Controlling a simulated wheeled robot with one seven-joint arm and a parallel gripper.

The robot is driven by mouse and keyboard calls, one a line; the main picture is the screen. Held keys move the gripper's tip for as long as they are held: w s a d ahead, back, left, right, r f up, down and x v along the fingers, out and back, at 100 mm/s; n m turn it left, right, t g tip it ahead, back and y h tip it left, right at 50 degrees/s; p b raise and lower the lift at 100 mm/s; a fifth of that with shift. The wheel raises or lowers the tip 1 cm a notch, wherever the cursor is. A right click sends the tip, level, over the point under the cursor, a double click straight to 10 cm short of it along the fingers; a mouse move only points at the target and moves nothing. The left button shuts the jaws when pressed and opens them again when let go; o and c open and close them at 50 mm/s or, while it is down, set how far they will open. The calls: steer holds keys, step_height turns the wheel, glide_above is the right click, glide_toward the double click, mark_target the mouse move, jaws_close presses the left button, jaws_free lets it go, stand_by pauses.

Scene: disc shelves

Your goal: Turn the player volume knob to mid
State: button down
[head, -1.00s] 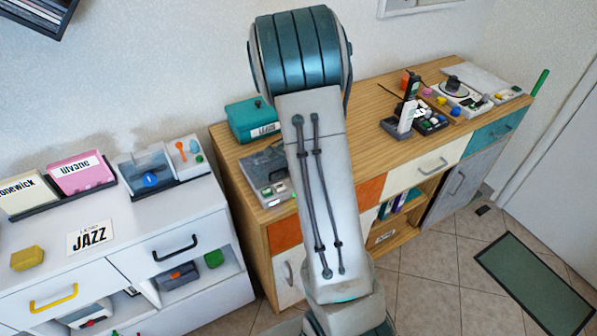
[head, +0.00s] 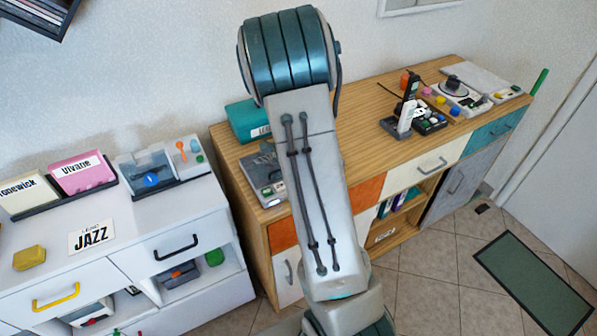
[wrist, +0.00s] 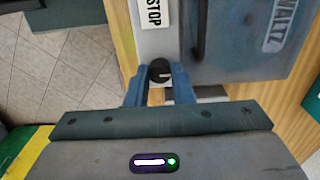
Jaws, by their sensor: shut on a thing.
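The player (wrist: 156,42) is a grey box with a STOP label and a darker lid (wrist: 235,40) marked WALTZ. Its volume knob (wrist: 160,70) is small, round and black with a pale pointer mark, at the player's front edge. My gripper (wrist: 154,88) has its two blue fingers closed on the knob, one on each side. In the head view the player (head: 268,190) stands on the front left of the wooden cabinet (head: 350,125), partly behind my arm. My gripper and the knob cannot be made out there.
A teal box (head: 248,120) stands behind the player. A white cabinet (head: 130,230) with records and a JAZZ card is at the left. Other devices (head: 455,95) stand at the wooden cabinet's far right. Its top between is mostly clear.

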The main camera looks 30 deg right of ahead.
steer(key=c, duration=1.3)
jaws_free()
steer(key=shift+o, duration=0.2)
steer(key=shift+n, duration=0.3)
